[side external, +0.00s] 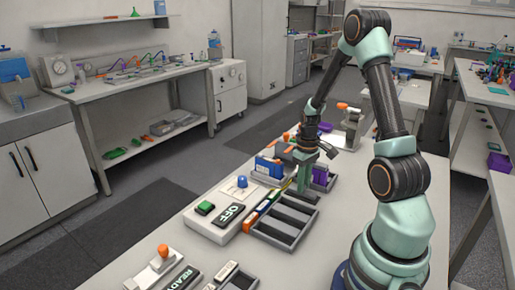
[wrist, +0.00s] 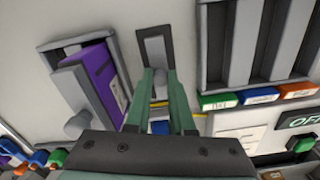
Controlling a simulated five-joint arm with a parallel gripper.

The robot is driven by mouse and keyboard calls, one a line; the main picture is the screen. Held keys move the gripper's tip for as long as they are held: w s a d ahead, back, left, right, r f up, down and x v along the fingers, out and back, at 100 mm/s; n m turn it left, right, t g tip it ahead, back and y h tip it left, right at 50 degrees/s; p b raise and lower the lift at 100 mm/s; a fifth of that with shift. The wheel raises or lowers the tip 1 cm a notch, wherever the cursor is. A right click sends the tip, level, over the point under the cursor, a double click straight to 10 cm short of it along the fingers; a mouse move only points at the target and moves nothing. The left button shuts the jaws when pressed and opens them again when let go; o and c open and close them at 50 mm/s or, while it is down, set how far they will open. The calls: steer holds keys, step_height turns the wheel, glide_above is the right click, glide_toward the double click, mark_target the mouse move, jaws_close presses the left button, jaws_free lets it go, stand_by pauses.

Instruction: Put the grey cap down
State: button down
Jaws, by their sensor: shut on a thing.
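My gripper (wrist: 160,77) points down with its two green fingers close together. A small grey piece (wrist: 160,86), which looks like the grey cap, is held between the fingertips. Beyond the tips is a narrow dark-framed plate with a lighter grey middle (wrist: 154,48). I cannot tell whether the cap touches it. In the side view my gripper (side external: 303,186) is low over the bench, just behind the grey slotted tray (side external: 258,235); the cap is too small to make out there.
A tray with a purple block (wrist: 94,80) lies left in the wrist view. The slotted tray (wrist: 230,45) is at right, with green, blue and orange blocks along its edge. In the side view, a white box with an OFF display (side external: 231,214) stands left of the slotted tray.

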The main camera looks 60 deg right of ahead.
steer(key=shift+f, duration=0.15)
steer(key=c, duration=0.8)
jaws_free()
step_height(320, 180, up, 11)
steer(key=a+r+n+t, duration=0.1)
steer(key=a+r, duration=0.3)
steer(key=a, duration=0.4)
steer(key=a+r+n+t, duration=0.1)
steer(key=a+r, duration=0.3)
steer(key=a, duration=0.4)
steer(key=a+r+n+t, duration=0.1)
steer(key=a+r+t, duration=0.2)
steer(key=a, duration=0.5)
steer(key=shift+w+a+r+t, duration=0.25)
steer(key=shift+a+r+t, duration=0.05)
steer(key=shift+r, duration=0.15)
